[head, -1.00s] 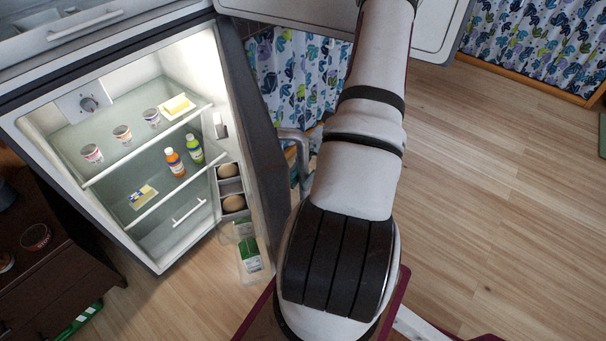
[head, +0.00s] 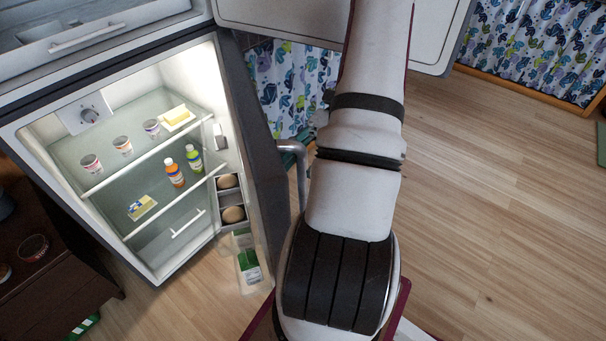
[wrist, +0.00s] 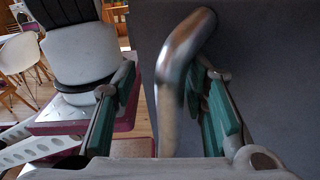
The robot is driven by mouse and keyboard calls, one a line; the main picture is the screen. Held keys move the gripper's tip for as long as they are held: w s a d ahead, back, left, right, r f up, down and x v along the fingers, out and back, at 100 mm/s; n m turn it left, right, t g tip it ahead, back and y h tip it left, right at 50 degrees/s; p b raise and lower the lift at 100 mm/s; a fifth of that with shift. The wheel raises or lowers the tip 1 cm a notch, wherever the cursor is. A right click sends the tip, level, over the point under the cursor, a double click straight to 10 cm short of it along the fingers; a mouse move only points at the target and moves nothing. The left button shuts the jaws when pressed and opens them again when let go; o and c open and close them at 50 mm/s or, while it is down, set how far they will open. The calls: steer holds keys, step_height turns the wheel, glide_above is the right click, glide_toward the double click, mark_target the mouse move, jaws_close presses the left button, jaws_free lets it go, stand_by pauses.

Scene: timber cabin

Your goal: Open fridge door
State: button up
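The fridge (head: 92,215) stands at the left in the head view with its lower compartment wide open. Its dark door (head: 262,165) is swung out and seen nearly edge-on, with shelves of eggs and a carton on its inner side. The metal door handle (head: 297,165) shows partly beside my arm. In the wrist view, the handle (wrist: 172,85) stands between the fingers of my gripper (wrist: 165,105), nearer the right finger. A gap shows between the handle and the left finger. The fingers are apart.
Bottles, cups and packets stand on the fridge shelves. The upper freezer door (head: 425,30) is also open, beyond my arm. A dark cabinet (head: 50,290) is at lower left. Patterned curtains (head: 540,50) hang behind. Wooden floor (head: 490,210) is clear at the right.

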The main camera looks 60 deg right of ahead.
steer(key=shift+w+r, duration=0.15)
steer(key=shift+r, duration=1)
steer(key=shift+f, duration=0.5)
steer(key=w+d+p, duration=0.2)
steer(key=d+p, duration=0.2)
steer(key=d, duration=0.7)
steer(key=shift+w, duration=0.3)
